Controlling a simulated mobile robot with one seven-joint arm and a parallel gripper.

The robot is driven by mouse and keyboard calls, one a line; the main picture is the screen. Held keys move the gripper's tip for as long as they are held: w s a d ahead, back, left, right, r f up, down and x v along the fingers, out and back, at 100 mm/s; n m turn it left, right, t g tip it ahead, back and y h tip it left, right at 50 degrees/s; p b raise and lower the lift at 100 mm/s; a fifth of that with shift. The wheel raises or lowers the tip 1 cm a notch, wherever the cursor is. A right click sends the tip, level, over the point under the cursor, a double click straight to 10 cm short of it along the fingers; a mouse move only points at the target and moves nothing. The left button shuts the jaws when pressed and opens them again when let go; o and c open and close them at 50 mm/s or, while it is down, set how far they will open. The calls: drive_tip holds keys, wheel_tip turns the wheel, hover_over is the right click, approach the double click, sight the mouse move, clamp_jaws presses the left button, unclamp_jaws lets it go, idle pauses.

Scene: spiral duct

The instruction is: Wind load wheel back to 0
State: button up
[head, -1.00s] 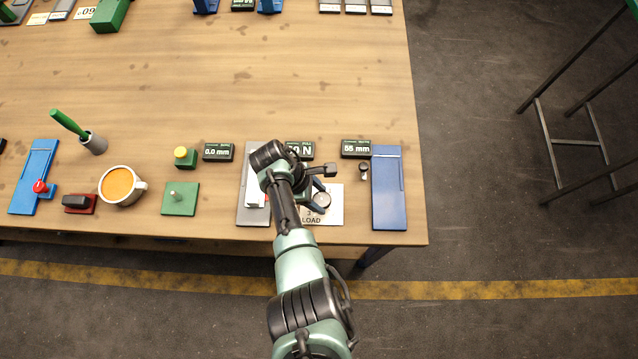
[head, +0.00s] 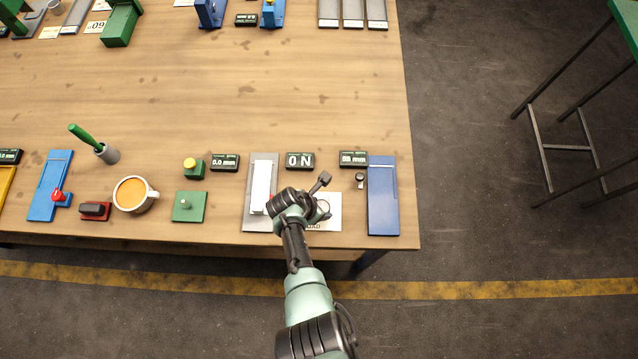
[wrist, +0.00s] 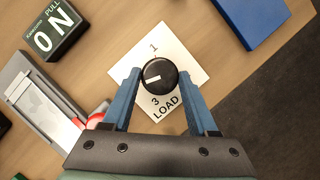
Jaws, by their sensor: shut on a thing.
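The load wheel (wrist: 157,76) is a round black knob with a white pointer line. It stands on a white plate (wrist: 178,40) marked 1, 3 and LOAD. In the wrist view the pointer points left, between the 1 and the 3; no 0 mark shows. My gripper (wrist: 161,88) has its two blue fingers shut on the wheel, one on each side. In the head view my wrist hides most of the wheel and part of the plate (head: 334,212). The pull display (head: 300,161) reads 0 N; it also shows in the wrist view (wrist: 52,32).
A grey fixture (head: 251,205) with a white strip and a red part stands close on the left. A small black knob (head: 360,180) and a blue plate (head: 383,200) are on the right. An orange-filled mug (head: 131,194) is farther left. The table's middle is clear.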

drive_tip(key=shift+n, duration=0.3)
drive_tip(key=o, duration=1.4)
drive_tip(key=shift+p+v, duration=1.05)
drive_tip(key=shift+v, duration=5.4)
drive_tip(key=shift+d, duration=0.1)
